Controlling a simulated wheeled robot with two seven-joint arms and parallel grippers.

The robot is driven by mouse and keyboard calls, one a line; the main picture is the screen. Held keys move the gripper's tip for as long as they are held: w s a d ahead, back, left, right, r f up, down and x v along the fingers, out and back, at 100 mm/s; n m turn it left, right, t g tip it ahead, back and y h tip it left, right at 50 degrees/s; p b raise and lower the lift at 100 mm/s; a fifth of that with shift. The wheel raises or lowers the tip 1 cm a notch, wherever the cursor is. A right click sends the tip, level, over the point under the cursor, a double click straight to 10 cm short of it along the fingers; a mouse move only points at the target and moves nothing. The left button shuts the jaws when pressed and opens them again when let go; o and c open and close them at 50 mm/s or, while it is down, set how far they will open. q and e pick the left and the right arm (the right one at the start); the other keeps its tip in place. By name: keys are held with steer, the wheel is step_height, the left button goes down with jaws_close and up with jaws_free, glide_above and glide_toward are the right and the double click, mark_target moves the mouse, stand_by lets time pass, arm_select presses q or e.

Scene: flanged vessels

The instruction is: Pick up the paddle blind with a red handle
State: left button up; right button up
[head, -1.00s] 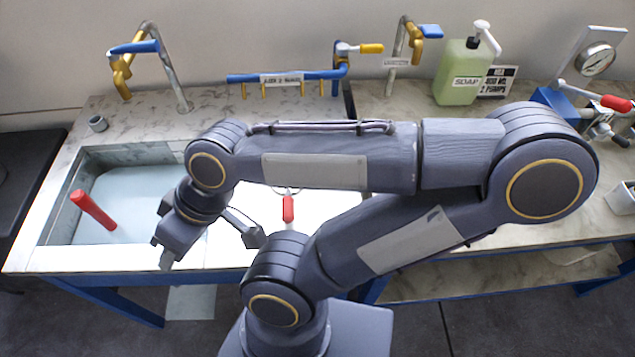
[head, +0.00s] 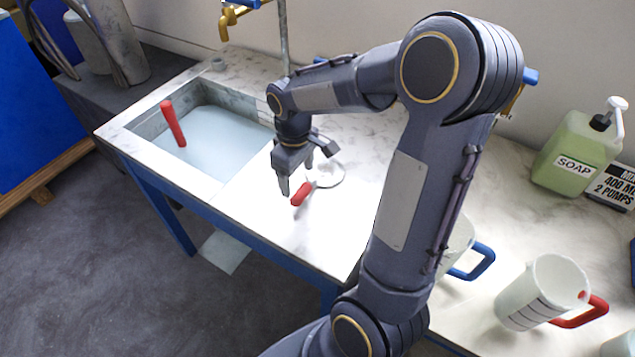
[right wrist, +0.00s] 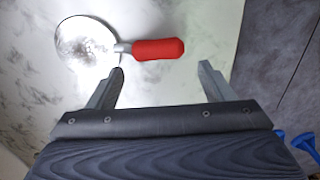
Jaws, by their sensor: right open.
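The paddle blind lies flat on the pale marble counter, right of the sink. In the head view its red handle (head: 301,194) points toward the counter's front edge and its pale disc (head: 328,176) is partly hidden by my gripper. In the right wrist view the round disc (right wrist: 87,46) is at left and the red handle (right wrist: 158,49) points right. My right gripper (head: 294,178) is open and empty above the blind. In the right wrist view its spread fingers (right wrist: 161,78) are just short of the handle, apart from it. My left gripper is not in view.
Another red handle (head: 173,123) stands tilted in the water-filled sink (head: 133,128). A white jug with a red handle (head: 541,292), a blue handle (head: 472,262) and a green soap bottle (head: 572,153) are at the right. Counter around the blind is clear.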

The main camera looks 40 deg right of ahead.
mark_target(301, 190)
steer(key=f, duration=0.7)
steer(key=shift+s+d+f+p, duration=0.2)
steer(key=shift+p, duration=0.15)
steer(key=shift+r, duration=0.1)
steer(key=c, duration=1.2)
